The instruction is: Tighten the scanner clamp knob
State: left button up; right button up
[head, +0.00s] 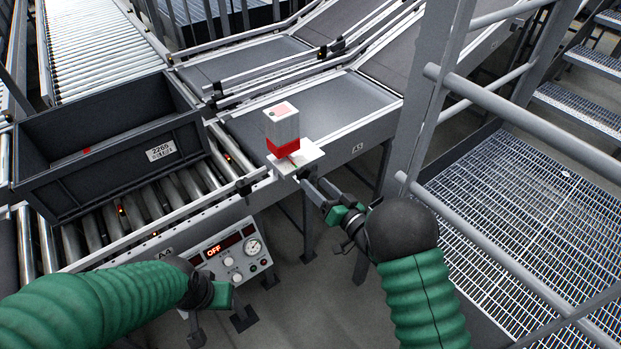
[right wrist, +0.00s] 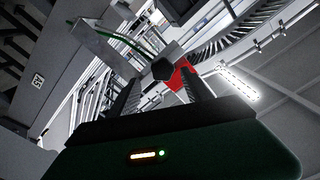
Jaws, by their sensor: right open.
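The scanner (head: 283,128) is a white and red box. It stands on a white bracket plate (head: 312,152) at the conveyor's side rail. In the right wrist view a dark, faceted clamp knob (right wrist: 163,69) shows between the fingertips, with a red part (right wrist: 184,76) of the scanner just behind it. My right gripper (head: 317,187) is open and points at the underside of the bracket; it also shows in the right wrist view (right wrist: 163,82). I cannot tell whether the fingers touch the knob. My left gripper (head: 221,298) is low, in front of the control box; its jaws are unclear.
A grey tote (head: 110,178) sits on the roller conveyor at left. A control box (head: 232,250) reading OFF, with a gauge, hangs below the rail. A grey post and handrail (head: 415,110) stand close to my right arm, with grated catwalk (head: 530,210) beyond.

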aim_at(305, 176)
jog(key=x, duration=0.3)
jog(key=shift+w+a, duration=0.15)
jog(key=shift+a, duration=0.1)
pick_arm(q)
jog(key=shift+a, duration=0.4)
pick_arm(e)
jog(key=shift+a, duration=0.3)
jog(key=shift+d, duration=0.25)
jog(key=c, duration=0.7)
pick_arm(q)
jog(key=shift+d, duration=0.15)
pick_arm(e)
grip_shut()
